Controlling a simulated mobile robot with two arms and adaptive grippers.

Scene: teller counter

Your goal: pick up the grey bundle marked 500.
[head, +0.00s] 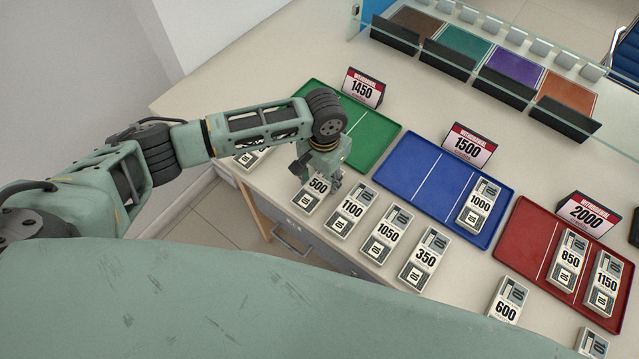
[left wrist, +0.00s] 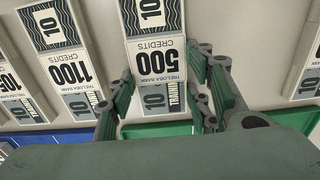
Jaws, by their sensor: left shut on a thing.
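The grey bundle marked 500 (head: 310,194) is at the near left edge of the counter. It fills the top middle of the left wrist view (left wrist: 157,60), its print upside down. My left gripper (head: 318,172) points down over its far end, and in the left wrist view the fingers (left wrist: 160,95) stand on either side of it. The gripper is shut on this bundle. I cannot tell whether the bundle touches the counter or is slightly raised. My right gripper is not in view.
Bundle 1100 (head: 350,211) lies close on the right, then 1050 (head: 387,236) and 350 (head: 426,257). Another bundle (head: 250,158) lies left, partly behind my arm. Green (head: 372,146), blue (head: 425,185) and red (head: 530,240) trays stand beyond, with signs 1450, 1500 and 2000.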

